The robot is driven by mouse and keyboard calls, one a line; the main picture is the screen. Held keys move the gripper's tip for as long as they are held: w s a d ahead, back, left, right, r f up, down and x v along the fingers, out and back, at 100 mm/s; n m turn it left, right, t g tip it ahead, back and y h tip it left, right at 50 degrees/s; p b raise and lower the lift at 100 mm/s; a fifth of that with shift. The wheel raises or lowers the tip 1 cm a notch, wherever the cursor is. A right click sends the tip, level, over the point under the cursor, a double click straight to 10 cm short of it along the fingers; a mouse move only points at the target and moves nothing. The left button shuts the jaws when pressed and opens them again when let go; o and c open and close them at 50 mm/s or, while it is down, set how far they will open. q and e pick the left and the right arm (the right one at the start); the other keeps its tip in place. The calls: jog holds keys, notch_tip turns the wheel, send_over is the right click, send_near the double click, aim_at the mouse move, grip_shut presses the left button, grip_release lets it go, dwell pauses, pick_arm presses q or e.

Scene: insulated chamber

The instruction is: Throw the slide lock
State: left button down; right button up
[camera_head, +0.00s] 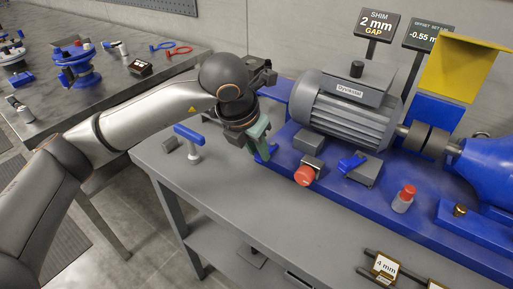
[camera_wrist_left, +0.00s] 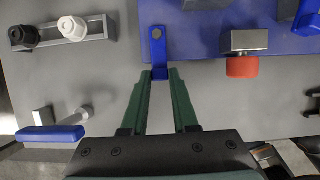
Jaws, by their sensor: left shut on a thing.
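My left gripper (camera_head: 261,140) reaches down at the left end of the blue base of the motor bench. In the left wrist view its green fingers (camera_wrist_left: 160,77) are closed on the lower end of a narrow blue tab (camera_wrist_left: 158,45) with a round dark spot near its far end. The tab also shows beside the fingers in the head view (camera_head: 268,154). I cannot tell for certain whether this tab is the slide lock. My right gripper is in neither view.
A red knob (camera_head: 305,175) on a grey block sits right of the gripper, and a blue-handled T-shaped tool (camera_head: 189,138) stands left on the grey table. A grey motor (camera_head: 346,106) stands behind. Farther right are a blue lever (camera_head: 352,162) and a red-capped post (camera_head: 404,198).

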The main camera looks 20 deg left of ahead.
pick_arm(q)
jog(key=c, duration=0.7)
grip_release()
jog(key=shift+r, duration=0.1)
jog(key=p+v, duration=0.1)
jog(key=v, duration=1.1)
jog(key=shift+s+a+r, duration=0.1)
jog(key=shift+s+r, duration=0.05)
